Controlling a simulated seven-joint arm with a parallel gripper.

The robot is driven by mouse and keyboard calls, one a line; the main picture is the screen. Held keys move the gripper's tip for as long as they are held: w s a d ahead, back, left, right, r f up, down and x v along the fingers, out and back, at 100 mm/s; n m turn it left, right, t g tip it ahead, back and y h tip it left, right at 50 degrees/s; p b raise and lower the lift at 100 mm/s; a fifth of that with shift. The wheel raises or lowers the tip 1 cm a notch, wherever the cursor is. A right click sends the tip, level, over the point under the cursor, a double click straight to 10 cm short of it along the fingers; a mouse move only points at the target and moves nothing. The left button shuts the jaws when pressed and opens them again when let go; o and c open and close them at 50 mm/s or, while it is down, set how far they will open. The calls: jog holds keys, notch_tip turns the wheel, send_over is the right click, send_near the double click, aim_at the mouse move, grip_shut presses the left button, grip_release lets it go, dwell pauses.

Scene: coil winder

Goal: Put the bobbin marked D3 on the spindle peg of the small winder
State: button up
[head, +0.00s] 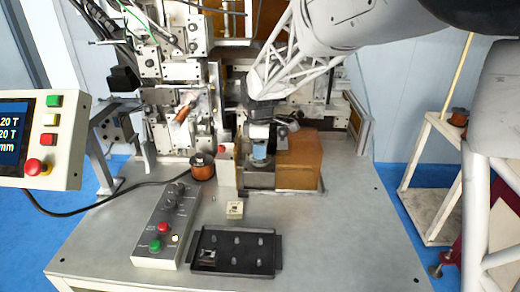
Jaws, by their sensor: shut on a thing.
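My gripper (260,142) is at the centre of the head view, pointing down. It is shut on a small piece with a pale blue face (260,153), which I take to be the bobbin. No D3 mark can be read at this size. The piece is right above or touching the grey front block of the small winder (259,178), which stands beside a brown box-shaped body (299,163). The spindle peg is hidden, so I cannot tell whether the bobbin is around it.
A black tray (235,267) with several pegs lies at the front; one peg carries a dark piece (208,256). A button box (165,225), a cream block (235,210) and a copper spool (201,167) stand nearby. The table's right front is clear.

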jog(key=shift+r, duration=0.3)
jog(key=shift+f, duration=0.8)
dwell(0.6)
jog(key=shift+r, duration=0.45)
jog(key=shift+r, duration=0.3)
jog(key=shift+r, duration=0.1)
jog(key=shift+f, duration=0.8)
dwell(0.5)
jog(key=o, duration=0.9)
jog(key=shift+o, duration=0.2)
